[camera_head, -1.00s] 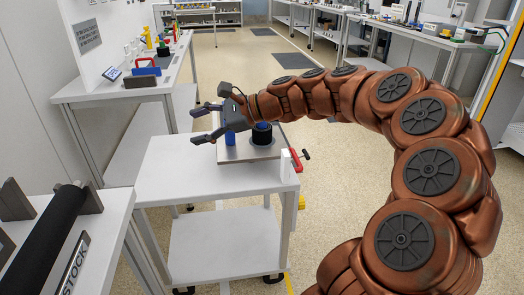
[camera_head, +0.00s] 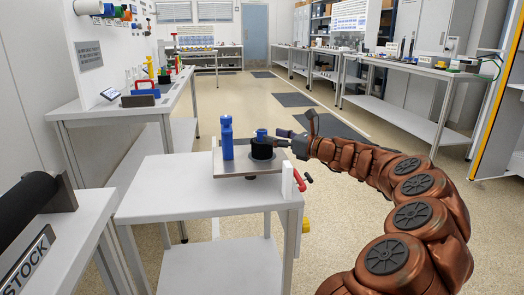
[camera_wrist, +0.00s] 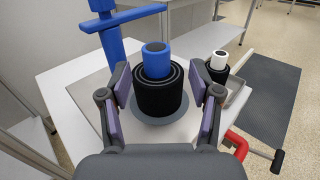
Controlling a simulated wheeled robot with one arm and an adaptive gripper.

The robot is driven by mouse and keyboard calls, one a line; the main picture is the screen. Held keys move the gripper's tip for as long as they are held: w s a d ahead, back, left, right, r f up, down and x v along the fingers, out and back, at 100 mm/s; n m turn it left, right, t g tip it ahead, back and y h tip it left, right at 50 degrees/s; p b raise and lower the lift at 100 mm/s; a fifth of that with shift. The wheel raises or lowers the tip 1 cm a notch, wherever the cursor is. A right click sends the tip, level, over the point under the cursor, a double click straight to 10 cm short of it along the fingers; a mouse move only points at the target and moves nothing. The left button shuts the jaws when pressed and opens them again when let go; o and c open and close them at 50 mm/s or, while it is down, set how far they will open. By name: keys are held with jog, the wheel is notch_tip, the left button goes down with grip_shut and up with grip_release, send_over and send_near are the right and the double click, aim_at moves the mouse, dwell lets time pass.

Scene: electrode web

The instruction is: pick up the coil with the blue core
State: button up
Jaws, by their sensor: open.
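The coil with the blue core (camera_head: 262,150) is a black roll standing upright on a grey plate (camera_head: 225,171) on a white cart. In the wrist view the black coil (camera_wrist: 160,98) shows its blue core (camera_wrist: 156,58) sticking up from the middle. My gripper (camera_wrist: 159,80) is open, with one finger on each side of the coil; whether they touch it I cannot tell. In the head view my gripper (camera_head: 284,139) is at the coil's right side, partly hidden. A smaller black coil with a white core (camera_wrist: 217,66) stands beyond, to the right.
A tall blue post (camera_head: 227,138) stands on the plate just left of the coil. A red clamp-like part (camera_head: 299,181) with a black handle is at the cart's right edge. The cart's left top (camera_head: 165,185) is bare. A dark roll (camera_head: 30,202) lies on the left bench.

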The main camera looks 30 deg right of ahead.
aim_at(262, 133)
jog(key=b+x, duration=0.1)
jog(key=x, duration=0.1)
jog(key=b+x, duration=0.1)
jog(key=x, duration=0.1)
jog(key=shift+s+a, duration=0.1)
jog(key=shift+a, duration=0.15)
jog(key=shift+w+a+r+b, duration=0.1)
jog(key=shift+w+a+b, duration=0.15)
jog(key=shift+w, duration=0.25)
jog(key=shift+c, duration=0.2)
grip_shut()
